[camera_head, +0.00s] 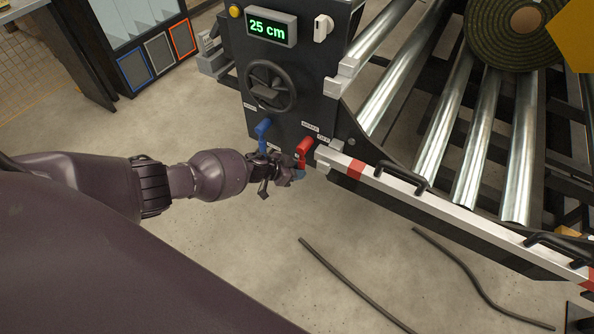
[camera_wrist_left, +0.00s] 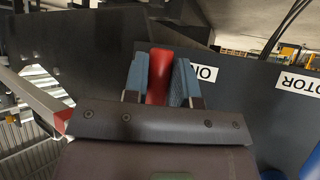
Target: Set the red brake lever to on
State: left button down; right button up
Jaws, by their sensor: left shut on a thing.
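The red brake lever (camera_head: 304,146) is on the dark front panel (camera_head: 290,60) of the machine, at its lower right. My left gripper (camera_head: 297,173) reaches in from the left at the lever's lower end. In the left wrist view the red lever (camera_wrist_left: 158,77) stands between the two blue-grey fingers of my left gripper (camera_wrist_left: 161,82), which are shut on it. A small white label, partly hidden by a finger, is beside the lever. My right gripper is not in view.
A blue lever (camera_head: 262,128) is just left of the red one, close to my left wrist. A dark handwheel (camera_head: 270,86) is above. A white rail (camera_head: 440,213) with black handles runs right. Black hoses (camera_head: 345,275) lie on the open concrete floor.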

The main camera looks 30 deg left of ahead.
pick_arm(q)
jog(key=shift+a, duration=0.1)
jog(key=c, duration=1.2)
grip_release()
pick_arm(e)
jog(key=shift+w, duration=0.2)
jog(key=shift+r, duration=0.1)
pick_arm(q)
jog(key=p+v, duration=0.4)
jog(key=v, duration=0.7)
jog(key=shift+p, duration=0.4)
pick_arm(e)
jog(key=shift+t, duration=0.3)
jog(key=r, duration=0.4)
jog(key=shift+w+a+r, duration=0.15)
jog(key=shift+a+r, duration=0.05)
pick_arm(q)
jog(key=shift+f, duration=0.1)
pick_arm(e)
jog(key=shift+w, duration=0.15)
